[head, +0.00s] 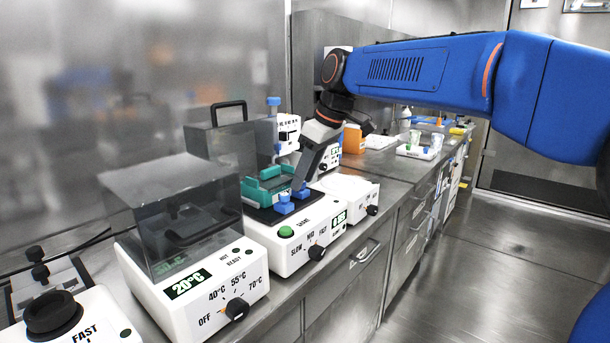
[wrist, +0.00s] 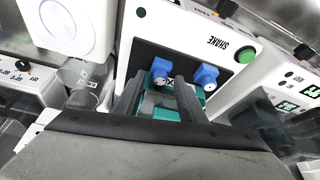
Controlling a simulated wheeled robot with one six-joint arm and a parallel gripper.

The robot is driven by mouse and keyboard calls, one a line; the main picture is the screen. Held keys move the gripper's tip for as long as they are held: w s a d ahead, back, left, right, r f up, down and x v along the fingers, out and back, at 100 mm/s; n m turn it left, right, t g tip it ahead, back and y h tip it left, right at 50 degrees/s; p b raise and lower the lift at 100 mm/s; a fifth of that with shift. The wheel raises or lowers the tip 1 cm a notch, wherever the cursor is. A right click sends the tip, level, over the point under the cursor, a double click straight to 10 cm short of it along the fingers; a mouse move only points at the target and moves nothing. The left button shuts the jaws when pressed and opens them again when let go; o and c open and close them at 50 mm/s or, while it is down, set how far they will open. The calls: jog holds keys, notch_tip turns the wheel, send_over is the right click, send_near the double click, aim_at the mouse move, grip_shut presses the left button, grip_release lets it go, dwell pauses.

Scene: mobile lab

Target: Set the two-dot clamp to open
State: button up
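A white shaker (head: 297,245) marked SHAKE stands on the bench and carries a teal rack (head: 265,187) on a dark platform. Two blue clamps sit at its front edge: one (head: 284,204) nearer the camera and one (head: 303,192) by my gripper (head: 299,184). In the wrist view, the left blue clamp (wrist: 160,71) lies between or just beyond the two dark fingertips of my gripper (wrist: 160,82). The other blue clamp (wrist: 206,77) is just right of the right finger. The fingers are apart. Dot marks are too small to read surely, and contact cannot be told.
A heater with a clear lid (head: 175,215) stands left of the shaker, a white device (head: 352,192) right of it. The shaker's green button (head: 285,231) and black knob (head: 317,253) face the aisle. The floor (head: 455,270) is clear.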

grip_shut()
jog(key=shift+s+d, duration=0.65)
jog(key=shift+d, duration=0.25)
grip_release()
jog(key=v, duration=1.7)
jog(key=shift+r, duration=0.2)
